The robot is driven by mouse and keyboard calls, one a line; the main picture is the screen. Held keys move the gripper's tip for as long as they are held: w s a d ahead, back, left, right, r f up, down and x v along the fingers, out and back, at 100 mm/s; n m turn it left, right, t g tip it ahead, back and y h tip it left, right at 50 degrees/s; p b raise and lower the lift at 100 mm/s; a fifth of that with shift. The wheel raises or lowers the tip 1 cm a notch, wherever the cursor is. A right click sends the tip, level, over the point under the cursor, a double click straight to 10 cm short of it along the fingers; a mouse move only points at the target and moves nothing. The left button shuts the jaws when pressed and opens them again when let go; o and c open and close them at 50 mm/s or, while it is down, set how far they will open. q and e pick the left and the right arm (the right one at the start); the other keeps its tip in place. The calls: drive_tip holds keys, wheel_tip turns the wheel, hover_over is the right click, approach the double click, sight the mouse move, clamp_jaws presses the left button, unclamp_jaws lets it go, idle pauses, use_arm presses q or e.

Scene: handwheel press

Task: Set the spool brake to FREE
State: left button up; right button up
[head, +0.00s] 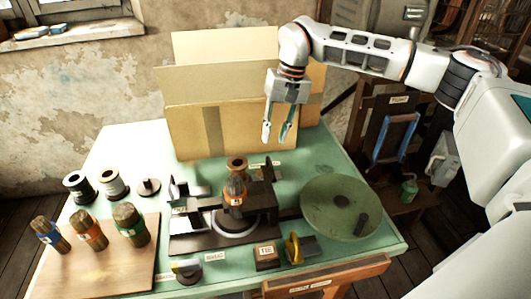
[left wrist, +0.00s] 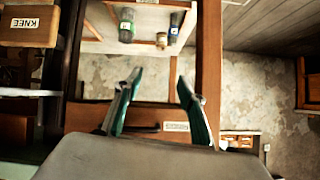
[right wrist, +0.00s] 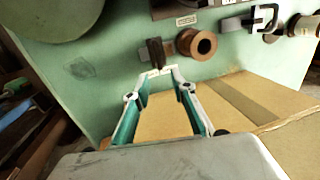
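A copper-coloured spool (head: 237,164) stands behind the press on the green table; it also shows in the right wrist view (right wrist: 197,43). Beside it is a small dark upright piece (right wrist: 155,52) with a pale label (right wrist: 158,72), too small to read. I cannot tell for sure that this piece is the spool brake, or its setting. My right gripper (head: 278,132) is open and empty, pointing down above the table's back edge, before the cardboard. In the right wrist view its fingers (right wrist: 160,95) are apart. My left gripper (left wrist: 155,95) is open and empty, outside the head view.
The dark press (head: 225,228) holds an orange-banded brush-like piece. A round green disc (head: 341,207) is at right. A dark knob (head: 187,270), a TIE block (head: 267,256) and a yellow piece (head: 293,247) line the front.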

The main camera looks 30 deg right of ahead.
sight(269, 157)
drive_tip(key=f, duration=0.3)
drive_tip(key=a+f, duration=0.1)
drive_tip(key=f, duration=0.2)
drive_tip(key=shift+w+a+f, duration=0.15)
drive_tip(key=shift+f, duration=0.1)
clamp_jaws()
